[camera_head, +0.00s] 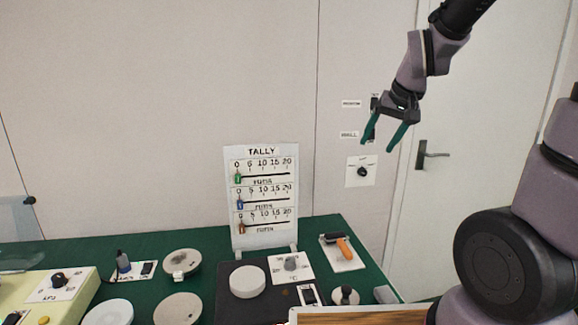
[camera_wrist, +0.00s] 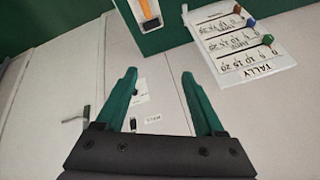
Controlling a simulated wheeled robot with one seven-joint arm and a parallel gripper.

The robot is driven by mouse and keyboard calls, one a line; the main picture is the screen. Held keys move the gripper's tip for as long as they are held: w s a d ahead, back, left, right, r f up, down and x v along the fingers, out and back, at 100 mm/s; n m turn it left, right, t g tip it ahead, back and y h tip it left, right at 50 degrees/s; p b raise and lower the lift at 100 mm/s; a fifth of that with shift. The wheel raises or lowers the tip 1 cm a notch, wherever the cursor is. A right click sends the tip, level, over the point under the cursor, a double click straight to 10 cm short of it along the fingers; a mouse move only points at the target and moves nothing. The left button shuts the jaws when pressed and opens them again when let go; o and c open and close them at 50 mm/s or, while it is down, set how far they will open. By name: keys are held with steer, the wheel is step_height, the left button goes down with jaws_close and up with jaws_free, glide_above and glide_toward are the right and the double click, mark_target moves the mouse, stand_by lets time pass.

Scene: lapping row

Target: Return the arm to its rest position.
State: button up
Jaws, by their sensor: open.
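My gripper (camera_head: 384,141) hangs from my raised arm at the upper right of the head view, above the table's height and in front of the wall and door. Its two green fingers are spread apart with nothing between them. In the wrist view the open fingers (camera_wrist: 159,95) point toward the wall and the table's edge, and they look empty.
A white door (camera_head: 455,190) with a handle stands at the right. A wall dial (camera_head: 361,171) is just below my gripper in the picture. Air around the fingers looks free.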

steer(key=s+d+r+m, duration=0.1)
steer(key=s+r, duration=0.4)
steer(key=s, duration=0.2)
steer(key=s+d+r+m+t, duration=0.1)
steer(key=s+r, duration=0.4)
steer(key=s, duration=0.2)
steer(key=shift+s+d+t, duration=0.15)
steer(key=shift+d+t, duration=0.15)
